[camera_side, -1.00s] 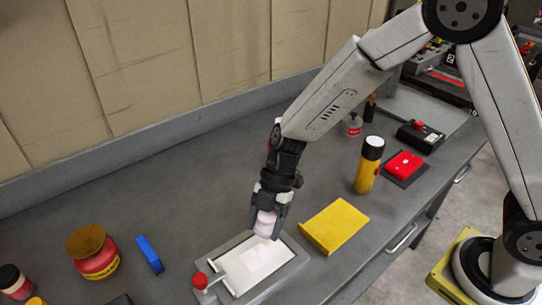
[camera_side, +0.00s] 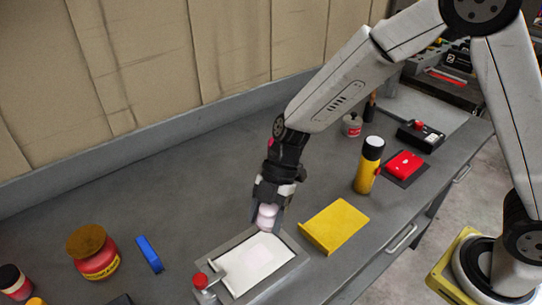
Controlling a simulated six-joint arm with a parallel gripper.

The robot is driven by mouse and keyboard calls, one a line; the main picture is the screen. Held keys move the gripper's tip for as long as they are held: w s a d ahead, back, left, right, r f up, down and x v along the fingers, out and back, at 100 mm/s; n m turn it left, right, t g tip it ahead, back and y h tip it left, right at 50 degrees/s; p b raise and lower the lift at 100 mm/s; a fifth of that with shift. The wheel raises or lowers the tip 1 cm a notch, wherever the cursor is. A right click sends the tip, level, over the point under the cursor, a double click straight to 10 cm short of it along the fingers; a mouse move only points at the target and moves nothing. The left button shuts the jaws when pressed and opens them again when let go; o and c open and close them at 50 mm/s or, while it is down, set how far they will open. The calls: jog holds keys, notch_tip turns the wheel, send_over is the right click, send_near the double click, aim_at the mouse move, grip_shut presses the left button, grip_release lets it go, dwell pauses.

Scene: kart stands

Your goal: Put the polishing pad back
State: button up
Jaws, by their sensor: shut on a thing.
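My gripper (camera_side: 270,206) points down and is shut on a small pale pink, rounded thing that looks like the polishing pad (camera_side: 267,217). The fingers hide part of it. It is over the far edge of a grey frame (camera_side: 287,270) holding a white plate (camera_side: 248,264). I cannot tell whether the pad touches the frame or hangs above it.
A red-knobbed clamp (camera_side: 201,283) stands at the frame's left corner. A yellow tray (camera_side: 335,226) lies close on the right, with a yellow can (camera_side: 369,165) behind it. A blue block (camera_side: 150,254) and a red jar (camera_side: 95,253) stand left. The bench behind the gripper is clear.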

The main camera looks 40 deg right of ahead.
jog(key=s+d+r+m+t, duration=0.1)
jog(key=d+m+t, duration=0.1)
jog(key=d+m, duration=0.2)
jog(key=s+d+r+m+t, duration=0.1)
jog(key=d+r+m+t, duration=0.1)
jog(key=d+m, duration=0.2)
jog(key=d, duration=0.2)
jog(key=shift+s+d+r+m+t, duration=0.2)
jog(key=shift+d+r+m+t, duration=0.1)
jog(key=shift+d+t, duration=0.1)
jog(key=shift+f, duration=0.1)
jog(key=w+f, duration=0.1)
jog(key=w, duration=0.2)
jog(key=w+a+f, duration=0.1)
jog(key=w, duration=0.1)
jog(key=w+a+f, duration=0.1)
jog(key=w+f, duration=0.1)
jog(key=w, duration=0.1)
jog(key=shift+w, duration=0.35)
jog(key=shift+w+a+f, duration=0.2)
jog(key=shift+w+f, duration=0.55)
jog(key=shift+f, duration=0.1)
jog(key=shift+w+a+f, duration=0.15)
jog(key=shift+w+f, duration=0.55)
jog(key=shift+f, duration=0.2)
jog(key=shift+w+a+f, duration=0.2)
jog(key=shift+w+f, duration=0.55)
jog(key=shift+f, duration=0.1)
